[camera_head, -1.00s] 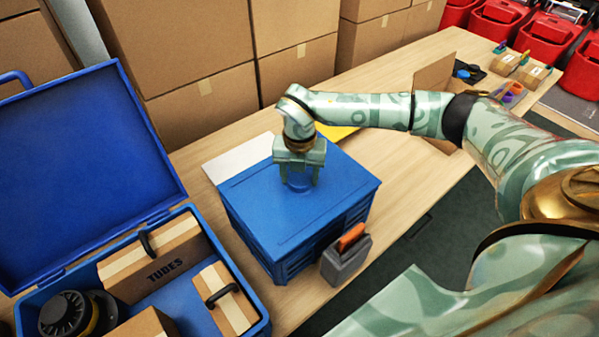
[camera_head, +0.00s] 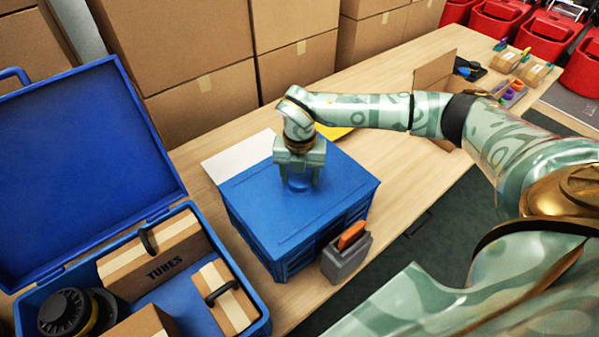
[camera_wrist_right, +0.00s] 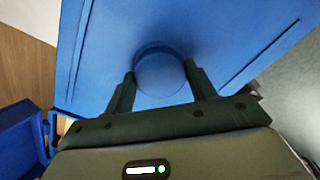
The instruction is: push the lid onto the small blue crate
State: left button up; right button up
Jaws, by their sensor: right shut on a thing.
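The small blue crate (camera_head: 291,266) stands on the wooden table in the head view, with slotted side walls. Its flat blue lid (camera_head: 262,205) lies over the top of it. I cannot tell whether the lid is fully seated all round. My right gripper (camera_head: 300,184) points down over the lid and is shut on the lid's round knob (camera_wrist_right: 161,72). In the right wrist view the two fingers (camera_wrist_right: 160,88) sit on either side of the knob, and the lid (camera_wrist_right: 224,30) fills most of the picture. My left gripper is not in view.
A grey holder (camera_head: 345,261) with an orange item (camera_head: 351,236) stands against the crate's front right. An open blue case (camera_head: 258,330) with boxes is at the left. A white sheet (camera_head: 238,157) lies behind the crate. Cardboard boxes (camera_head: 202,100) stack behind the table.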

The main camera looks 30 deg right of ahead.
jog(key=o, duration=1.6)
jog(key=shift+r, duration=0.15)
notch_tip(320, 180, up, 7)
jog(key=p, duration=0.6)
